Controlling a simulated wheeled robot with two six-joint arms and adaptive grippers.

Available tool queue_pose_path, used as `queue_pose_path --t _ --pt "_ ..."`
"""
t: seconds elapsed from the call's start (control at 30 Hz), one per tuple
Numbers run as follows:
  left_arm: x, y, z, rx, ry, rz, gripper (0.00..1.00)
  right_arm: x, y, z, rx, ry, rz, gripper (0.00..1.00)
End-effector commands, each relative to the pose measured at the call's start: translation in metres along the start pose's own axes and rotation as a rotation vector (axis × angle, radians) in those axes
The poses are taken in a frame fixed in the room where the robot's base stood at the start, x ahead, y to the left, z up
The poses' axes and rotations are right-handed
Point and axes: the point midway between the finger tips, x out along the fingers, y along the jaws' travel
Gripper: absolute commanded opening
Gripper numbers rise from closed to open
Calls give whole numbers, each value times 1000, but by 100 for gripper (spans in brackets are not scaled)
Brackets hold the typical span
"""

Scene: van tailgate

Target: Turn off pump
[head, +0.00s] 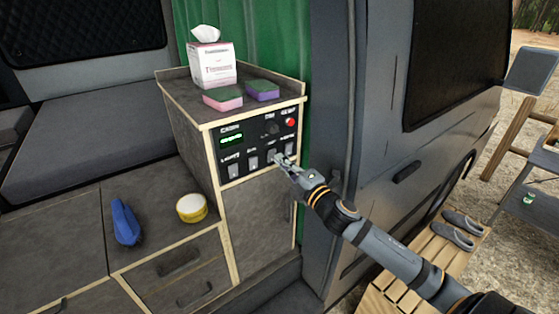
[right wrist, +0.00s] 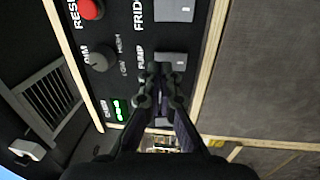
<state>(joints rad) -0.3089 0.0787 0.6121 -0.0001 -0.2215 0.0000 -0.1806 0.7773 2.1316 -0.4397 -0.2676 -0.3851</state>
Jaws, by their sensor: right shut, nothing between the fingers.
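The black control panel (head: 262,140) is on the front of the cabinet, with a row of grey rocker switches along its lower part. The pump switch (right wrist: 172,58) is labelled PUMP in the right wrist view and is partly covered by my fingers. In the head view the pump switch (head: 272,154) is just left of my gripper. My right gripper (head: 281,160) is shut and empty, its fingertips (right wrist: 161,72) at or very near the pump switch; contact cannot be told. The switch's tilt is unclear. My left gripper is out of view.
The fridge switch (right wrist: 174,10) is beside the pump switch. A red reset button (right wrist: 91,9) and a dim knob (right wrist: 98,57) are on the same panel. A tissue box (head: 211,65) and two sponges (head: 223,98) stand on the cabinet top. The van door (head: 405,130) is at the right.

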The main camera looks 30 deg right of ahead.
Motion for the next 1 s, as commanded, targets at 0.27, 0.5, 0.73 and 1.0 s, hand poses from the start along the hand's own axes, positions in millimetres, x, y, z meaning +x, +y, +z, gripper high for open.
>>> queue_pose_path --t 0.27,0.5,0.73,1.0 --pt "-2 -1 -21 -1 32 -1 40 14 -1 1 -1 -3 -3 0" --pt "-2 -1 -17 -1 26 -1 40 17 -1 0 -3 0 -3 0" --pt "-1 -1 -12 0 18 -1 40 18 -1 0 -4 0 -3 0" --pt "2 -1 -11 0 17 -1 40 23 1 0 -4 -1 -4 0"
